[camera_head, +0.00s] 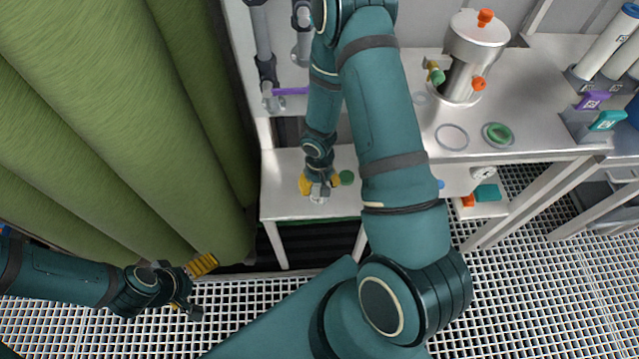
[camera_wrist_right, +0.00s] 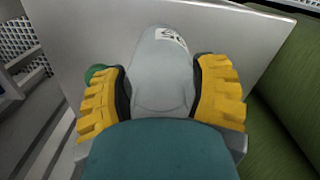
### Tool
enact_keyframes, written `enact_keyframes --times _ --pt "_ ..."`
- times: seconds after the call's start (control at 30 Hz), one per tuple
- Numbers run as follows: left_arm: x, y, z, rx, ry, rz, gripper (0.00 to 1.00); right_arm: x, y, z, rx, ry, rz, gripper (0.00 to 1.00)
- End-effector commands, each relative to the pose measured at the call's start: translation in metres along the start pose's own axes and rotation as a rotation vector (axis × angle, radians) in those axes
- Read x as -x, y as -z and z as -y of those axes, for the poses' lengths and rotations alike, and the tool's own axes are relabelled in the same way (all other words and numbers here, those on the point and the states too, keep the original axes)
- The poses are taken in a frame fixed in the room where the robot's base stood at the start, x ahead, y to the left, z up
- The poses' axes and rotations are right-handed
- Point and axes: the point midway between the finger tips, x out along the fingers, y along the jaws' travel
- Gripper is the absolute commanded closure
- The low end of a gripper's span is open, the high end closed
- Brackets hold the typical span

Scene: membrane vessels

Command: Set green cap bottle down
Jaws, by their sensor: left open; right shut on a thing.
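My right gripper (camera_head: 319,189) has yellow fingers and is over the low white table. In the right wrist view it (camera_wrist_right: 165,90) is shut on a pale grey bottle (camera_wrist_right: 162,75) with a printed label. In the head view, part of the bottle (camera_head: 318,197) shows below the fingers. Whether its base touches the table is unclear. A round green thing (camera_head: 347,177), maybe a cap, is just right of the gripper. It also shows beside the left finger in the wrist view (camera_wrist_right: 98,72). My left gripper (camera_head: 193,288) is open and empty, low at left.
The low table (camera_head: 285,203) is mostly clear around the bottle. A higher bench at right holds a steel vessel (camera_head: 470,60), a ring (camera_head: 452,137) and a green round part (camera_head: 498,134). A green curtain (camera_head: 110,110) hangs close at left. The floor is metal grating.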

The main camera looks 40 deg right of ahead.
Motion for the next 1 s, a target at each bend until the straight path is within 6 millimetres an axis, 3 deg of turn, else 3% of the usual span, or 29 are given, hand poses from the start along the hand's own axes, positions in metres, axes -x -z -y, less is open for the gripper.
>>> enact_keyframes --times 0.03,0.07,0.1,0.13,0.57,1.0 --pt "-0.003 0.0 0.001 0.0 0.0 -0.001 0.0 -0.003 0.0 0.0 0.0 0.0 0.0 0.72" --pt "-0.002 0.0 0.001 0.0 0.0 -0.001 0.0 -0.002 0.0 0.0 0.0 0.0 0.0 0.23" --pt "-0.001 0.0 0.001 0.0 0.0 -0.001 0.0 -0.002 0.0 0.0 0.0 0.0 0.0 0.09" --pt "-0.001 0.0 0.001 0.0 0.0 -0.001 0.0 -0.002 0.0 0.0 0.0 0.0 0.0 0.02" --pt "0.003 0.0 -0.001 0.0 0.0 0.001 0.0 0.006 0.0 0.0 0.0 0.0 -0.001 0.02" --pt "0.027 -0.002 -0.01 0.002 -0.001 0.013 0.0 0.091 0.0 0.0 -0.002 0.001 -0.002 0.02"
